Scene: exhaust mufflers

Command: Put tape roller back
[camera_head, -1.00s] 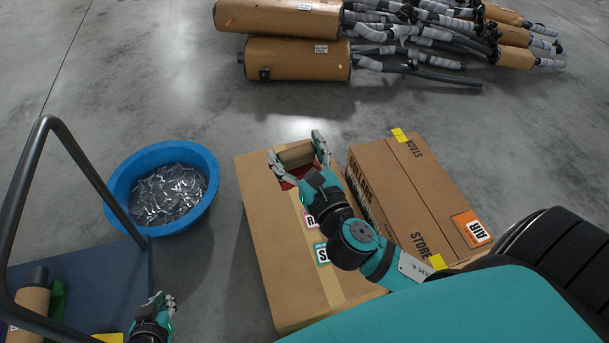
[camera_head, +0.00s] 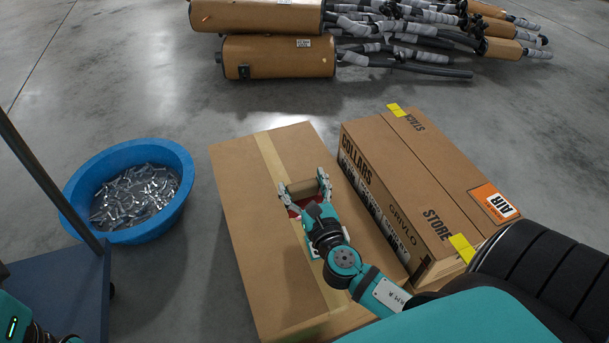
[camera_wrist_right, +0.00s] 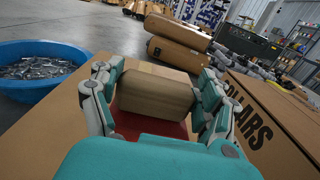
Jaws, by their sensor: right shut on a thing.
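The tape roller has a tan tape roll (camera_head: 301,188) and a red body (camera_head: 293,208). It is between the fingers of my right gripper (camera_head: 304,189), which is shut on it. In the right wrist view, the tape roll (camera_wrist_right: 155,95) sits across between the two fingers, with the red body (camera_wrist_right: 150,125) below it. The gripper is over the top of a long closed cardboard box (camera_head: 245,200). I cannot tell whether the roller touches the box. My left gripper's fingers are out of the picture; only teal parts of the left arm show at the lower left.
A second box (camera_head: 425,180) marked COLLARS stands close on the right. A blue tub (camera_head: 178,205) of metal pieces is on the floor to the left. A dark blue cart (camera_head: 70,290) with a handle is at lower left. Wrapped mufflers (camera_head: 277,57) lie at the back.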

